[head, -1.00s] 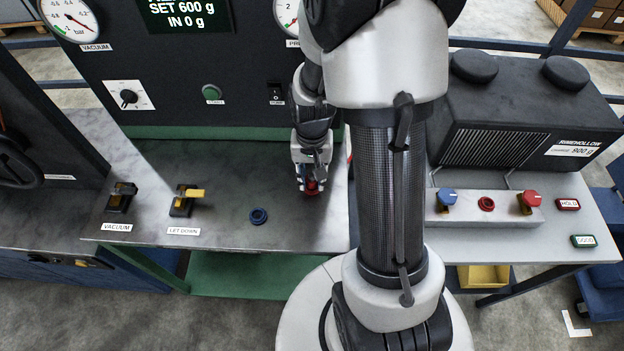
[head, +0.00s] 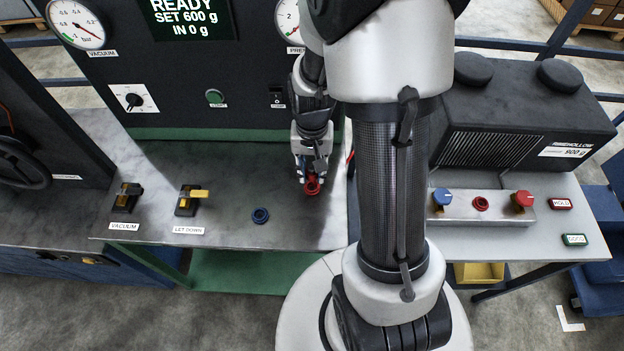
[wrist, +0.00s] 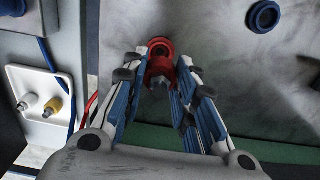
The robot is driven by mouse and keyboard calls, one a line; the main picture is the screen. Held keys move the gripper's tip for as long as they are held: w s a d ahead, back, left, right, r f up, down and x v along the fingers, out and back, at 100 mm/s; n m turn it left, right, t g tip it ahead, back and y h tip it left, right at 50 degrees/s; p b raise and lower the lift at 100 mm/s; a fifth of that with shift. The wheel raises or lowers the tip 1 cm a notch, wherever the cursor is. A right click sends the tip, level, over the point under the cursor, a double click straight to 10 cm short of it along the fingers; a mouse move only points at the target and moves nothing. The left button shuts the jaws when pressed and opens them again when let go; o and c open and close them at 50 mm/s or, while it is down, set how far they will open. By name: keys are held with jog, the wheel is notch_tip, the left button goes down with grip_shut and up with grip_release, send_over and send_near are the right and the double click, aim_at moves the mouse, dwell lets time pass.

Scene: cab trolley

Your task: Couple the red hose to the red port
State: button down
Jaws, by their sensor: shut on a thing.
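My gripper (head: 310,172) is above the right part of the metal bench, pointing down. In the wrist view its two blue-padded fingers (wrist: 160,92) are shut on the red hose's end (wrist: 160,70), a red fitting with a metal middle. The red port (head: 312,188), a round red ring on the bench, shows just in front of the fingertips. It also shows in the wrist view (wrist: 159,43), right beyond the hose end. The two overlap there, and I cannot tell whether they touch. The rest of the hose is mostly hidden.
A blue port (head: 260,215) is on the bench to the left, with two yellow-marked levers (head: 187,200) farther left. A grey block (head: 465,208) with a blue knob, a red ring and a red knob stands right of my arm. The dark panel (head: 200,70) rises behind.

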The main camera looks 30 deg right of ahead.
jog(key=shift+r+p, duration=0.3)
jog(key=shift+r, duration=0.3)
jog(key=shift+a, duration=0.1)
jog(key=w+a+r+n, duration=0.3)
jog(key=w+a+n, duration=0.3)
jog(key=a, duration=0.4)
jog(key=shift+a+n, duration=0.3)
jog(key=shift+n, duration=0.1)
